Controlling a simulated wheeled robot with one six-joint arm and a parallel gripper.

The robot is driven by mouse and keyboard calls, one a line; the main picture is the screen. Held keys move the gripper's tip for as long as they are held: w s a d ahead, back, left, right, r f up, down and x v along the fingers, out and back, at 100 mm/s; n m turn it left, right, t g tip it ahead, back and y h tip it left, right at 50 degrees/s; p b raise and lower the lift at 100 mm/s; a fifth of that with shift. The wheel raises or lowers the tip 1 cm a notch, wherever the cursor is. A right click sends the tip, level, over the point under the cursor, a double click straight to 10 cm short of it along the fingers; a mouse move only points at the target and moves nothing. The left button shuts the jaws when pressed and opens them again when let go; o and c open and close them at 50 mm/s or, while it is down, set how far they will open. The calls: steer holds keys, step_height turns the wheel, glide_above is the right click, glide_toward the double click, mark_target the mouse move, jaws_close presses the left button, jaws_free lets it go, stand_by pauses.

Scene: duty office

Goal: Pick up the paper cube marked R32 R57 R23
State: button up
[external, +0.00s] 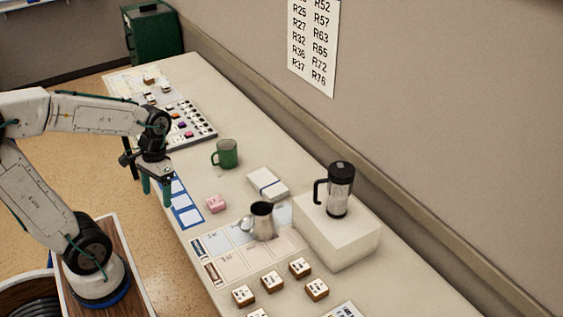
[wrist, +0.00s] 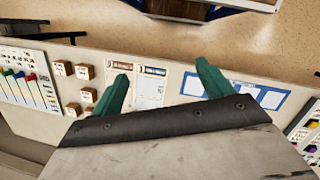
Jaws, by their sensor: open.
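Several brown-sided cubes with white printed tops stand at the near end of the table in the external view, among them a far cube (external: 300,267), a middle cube (external: 271,281), a right cube (external: 316,289) and a left cube (external: 243,295). Their marks are too small to read, so I cannot tell which is R32 R57 R23. In the wrist view cubes show at the left, one of them an upper cube (wrist: 62,68). My gripper (external: 156,190) is open and empty, above the table's left edge, well away from the cubes. Its green fingers (wrist: 163,72) are spread in the wrist view.
A pink cube (external: 216,203), metal pitcher (external: 263,221), green mug (external: 225,154) and white box (external: 267,184) stand mid-table. A black-lidded press (external: 340,190) stands on a pale block (external: 335,236). A button panel (external: 188,118) lies farther back. A code list (external: 313,45) hangs on the wall.

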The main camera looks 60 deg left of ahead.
steer(key=w+a+f+n+t+h, duration=0.1)
steer(key=w+a+f+n+h, duration=0.2)
steer(key=w+a+f+n, duration=0.1)
steer(key=w+a+f+n+t+h, duration=0.1)
steer(key=w+a+f+n+h, duration=0.2)
steer(key=w+a+f+n, duration=0.2)
steer(key=w+a+f+n+h, duration=0.3)
steer(key=w+a+f+n, duration=0.1)
steer(key=a+f, duration=0.4)
steer(key=shift+w+f+n+t+h, duration=0.2)
steer(key=shift+w+f, duration=0.15)
steer(key=shift+f, duration=0.2)
steer(key=shift+w+f+n+t+h, duration=0.1)
steer(key=shift+w+f+n+t, duration=0.15)
steer(key=shift+f, duration=0.25)
steer(key=n+t, duration=0.2)
glide_toward(215, 200)
steer(key=shift+w+f+h, duration=0.1)
steer(key=shift+f+h, duration=0.2)
steer(key=shift+f, duration=0.6)
steer(key=shift+d+r, duration=0.1)
steer(key=shift+d, duration=0.25)
steer(key=x, duration=0.7)
steer(key=shift+d+r, duration=0.15)
steer(key=shift+d, duration=0.25)
steer(key=c, duration=1.2)
